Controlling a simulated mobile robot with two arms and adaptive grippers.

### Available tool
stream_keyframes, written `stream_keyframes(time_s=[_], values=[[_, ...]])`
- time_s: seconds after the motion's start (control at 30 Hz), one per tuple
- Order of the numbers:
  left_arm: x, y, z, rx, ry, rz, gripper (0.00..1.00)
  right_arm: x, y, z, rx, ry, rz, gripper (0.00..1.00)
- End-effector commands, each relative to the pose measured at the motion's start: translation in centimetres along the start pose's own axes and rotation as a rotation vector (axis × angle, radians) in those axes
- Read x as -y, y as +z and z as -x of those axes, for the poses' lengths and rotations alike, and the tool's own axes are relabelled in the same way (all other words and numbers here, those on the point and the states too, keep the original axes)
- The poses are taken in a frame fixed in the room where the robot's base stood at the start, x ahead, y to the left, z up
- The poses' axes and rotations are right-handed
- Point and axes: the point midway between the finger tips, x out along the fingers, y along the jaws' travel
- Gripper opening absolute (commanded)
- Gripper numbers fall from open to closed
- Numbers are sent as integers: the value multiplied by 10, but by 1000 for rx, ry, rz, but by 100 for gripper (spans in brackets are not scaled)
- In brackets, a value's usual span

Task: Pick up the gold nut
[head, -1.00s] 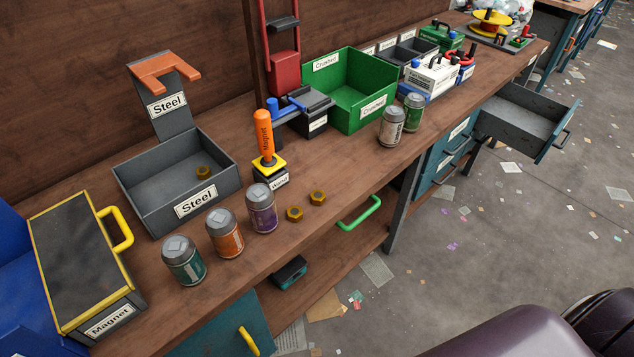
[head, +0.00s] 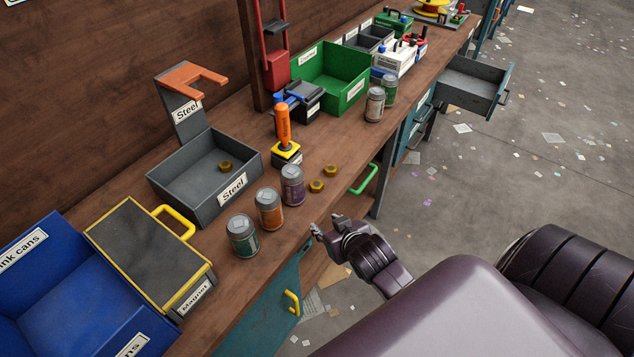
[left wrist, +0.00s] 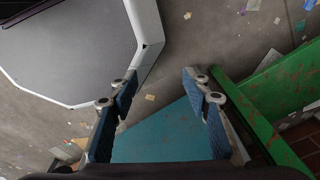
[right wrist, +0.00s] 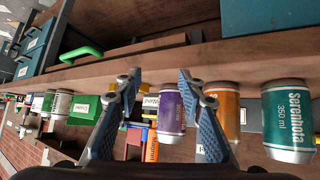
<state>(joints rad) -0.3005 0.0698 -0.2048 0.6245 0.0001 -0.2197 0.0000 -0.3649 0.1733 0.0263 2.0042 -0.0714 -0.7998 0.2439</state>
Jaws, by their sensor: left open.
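Two gold nuts lie side by side on the bench near its front edge, one gold nut (head: 316,186) just right of the purple can (head: 292,184) and another gold nut (head: 330,170) slightly farther back. A third gold nut (head: 226,166) lies inside the grey Steel bin (head: 176,214). My right gripper (head: 316,228) is at the bench's front edge, in front of the cans and apart from the nuts. In the right wrist view it is open and empty (right wrist: 158,76). My left gripper (left wrist: 160,78) is open and empty over the floor; the head view does not show it.
An orange can (head: 269,209) and a green can (head: 243,236) stand left of the purple one. The orange-handled wand (head: 283,124) stands behind the nuts. The yellow-edged Magnet box (head: 150,250) and blue bin (head: 75,300) are at left.

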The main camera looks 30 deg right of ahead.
Motion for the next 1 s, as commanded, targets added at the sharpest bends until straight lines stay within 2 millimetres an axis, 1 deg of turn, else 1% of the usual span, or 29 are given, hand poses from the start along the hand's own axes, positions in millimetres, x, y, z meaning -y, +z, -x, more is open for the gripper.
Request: stream_keyframes(time_s=[0.03,0.2,0.4,0.6,0.83,1.0], values=[[0,0,0,0,0,0,44,-7,-9,-8,-36,7,-13,36],[4,0,0,0,-4,-1,44,-26,-37,-27,-152,21,-51,36],[11,3,0,4,-13,0,44,-40,-59,-41,-244,25,-83,36],[12,4,2,6,-14,2,44,-42,-66,-61,-258,24,-87,36],[12,3,5,7,-14,2,44,-42,-70,-75,-255,24,-86,36],[12,3,10,7,-13,1,44,-41,-74,-96,-255,24,-87,36]])
